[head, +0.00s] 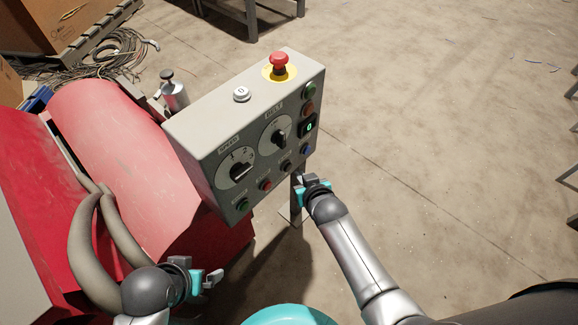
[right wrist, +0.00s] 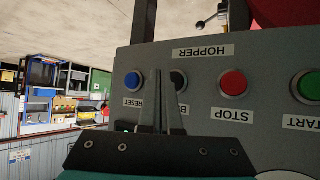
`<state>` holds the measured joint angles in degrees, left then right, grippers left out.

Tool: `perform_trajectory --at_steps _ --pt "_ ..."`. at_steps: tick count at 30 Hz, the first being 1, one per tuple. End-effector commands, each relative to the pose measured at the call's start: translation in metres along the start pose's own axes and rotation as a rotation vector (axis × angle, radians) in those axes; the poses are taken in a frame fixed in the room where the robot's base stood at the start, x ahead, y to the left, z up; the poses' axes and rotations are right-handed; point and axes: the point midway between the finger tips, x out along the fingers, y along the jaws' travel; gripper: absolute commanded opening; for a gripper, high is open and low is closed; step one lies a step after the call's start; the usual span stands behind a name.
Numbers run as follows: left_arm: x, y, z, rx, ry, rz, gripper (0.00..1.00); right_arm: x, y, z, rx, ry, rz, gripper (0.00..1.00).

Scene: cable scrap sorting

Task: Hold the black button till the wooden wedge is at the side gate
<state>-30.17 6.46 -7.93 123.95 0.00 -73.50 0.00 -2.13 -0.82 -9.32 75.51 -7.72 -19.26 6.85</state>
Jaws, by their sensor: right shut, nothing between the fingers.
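The grey control box (head: 205,150) stands in the middle of the head view. The black button (head: 286,165) is in its bottom row, between a red and a blue one. In the right wrist view the black button (right wrist: 179,78) is partly hidden behind my fingers. My right gripper (head: 308,179) is shut and empty, its tips (right wrist: 160,74) pointing at the panel by the black button. I cannot tell whether they touch it. My left gripper (head: 211,279) is at the lower left, clear of the box; its opening is unclear. No wooden wedge or side gate is visible.
The panel has a blue RESET button (right wrist: 133,81), a red STOP button (right wrist: 233,82) and a green START button (right wrist: 308,86). A red emergency stop (head: 279,60) is on top. Red machinery (head: 130,150) with thick hoses is at left. The floor to the right is open.

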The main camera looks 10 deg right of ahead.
Motion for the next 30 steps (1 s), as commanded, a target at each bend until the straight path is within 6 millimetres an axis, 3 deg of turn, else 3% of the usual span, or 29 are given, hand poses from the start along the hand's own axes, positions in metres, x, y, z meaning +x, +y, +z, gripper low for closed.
perform_trajectory --at_steps 12,30 --pt "-0.024 -0.001 -0.009 0.0 0.001 0.0 1.0 -0.029 0.021 0.02 -0.001 -0.003 0.0 0.0" --pt "-0.024 -0.001 -0.009 0.0 0.0 0.0 1.0 -0.031 0.023 0.022 0.0 -0.001 0.0 0.0"
